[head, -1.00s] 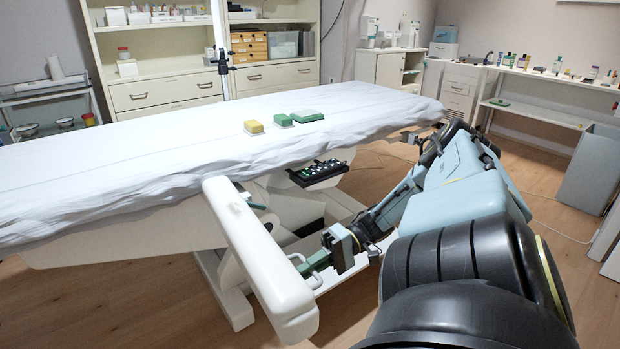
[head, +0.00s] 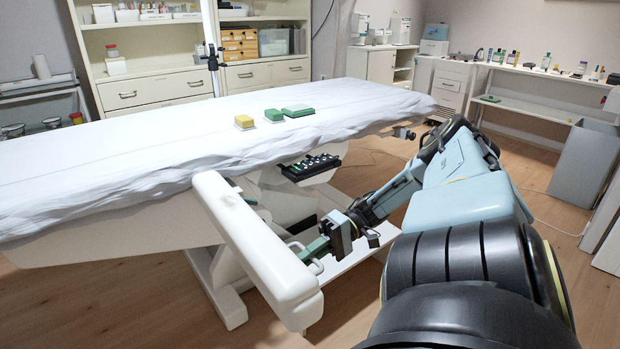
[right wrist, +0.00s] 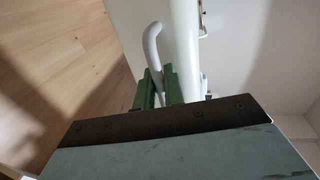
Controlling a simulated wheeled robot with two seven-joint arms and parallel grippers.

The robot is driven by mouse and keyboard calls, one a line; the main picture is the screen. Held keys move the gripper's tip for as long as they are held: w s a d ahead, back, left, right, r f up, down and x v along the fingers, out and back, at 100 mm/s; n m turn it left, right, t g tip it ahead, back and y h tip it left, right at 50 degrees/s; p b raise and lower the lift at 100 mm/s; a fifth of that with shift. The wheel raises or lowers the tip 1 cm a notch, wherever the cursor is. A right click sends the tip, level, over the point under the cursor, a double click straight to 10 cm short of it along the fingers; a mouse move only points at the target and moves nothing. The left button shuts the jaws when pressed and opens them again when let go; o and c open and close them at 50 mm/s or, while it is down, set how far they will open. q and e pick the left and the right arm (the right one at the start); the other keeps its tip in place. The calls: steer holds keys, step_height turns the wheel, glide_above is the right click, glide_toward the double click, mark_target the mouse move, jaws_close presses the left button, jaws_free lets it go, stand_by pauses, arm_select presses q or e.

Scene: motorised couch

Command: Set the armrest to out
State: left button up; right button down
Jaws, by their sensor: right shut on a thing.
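The white armrest (head: 252,245) is a long padded bar along the near side of the couch (head: 125,222), angled away from the couch edge toward me in the head view. A light grey curved handle (right wrist: 152,42) is on the armrest; the armrest's white side (right wrist: 181,35) shows beside it in the right wrist view. My right gripper (head: 310,252) is at the armrest's outer side, near its front end. Its green fingers (right wrist: 161,88) are shut on the handle. Part of the handle is hidden between the fingers. My left gripper is not in view.
A dark button panel (head: 310,166) hangs under the couch edge. A yellow block (head: 244,121) and green blocks (head: 285,112) lie on the white sheet. Shelves (head: 160,60) stand behind. Open wooden floor (head: 120,310) lies at the front left.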

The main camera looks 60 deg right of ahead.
steer(key=c, duration=1.6)
jaws_free()
steer(key=shift+d, duration=0.1)
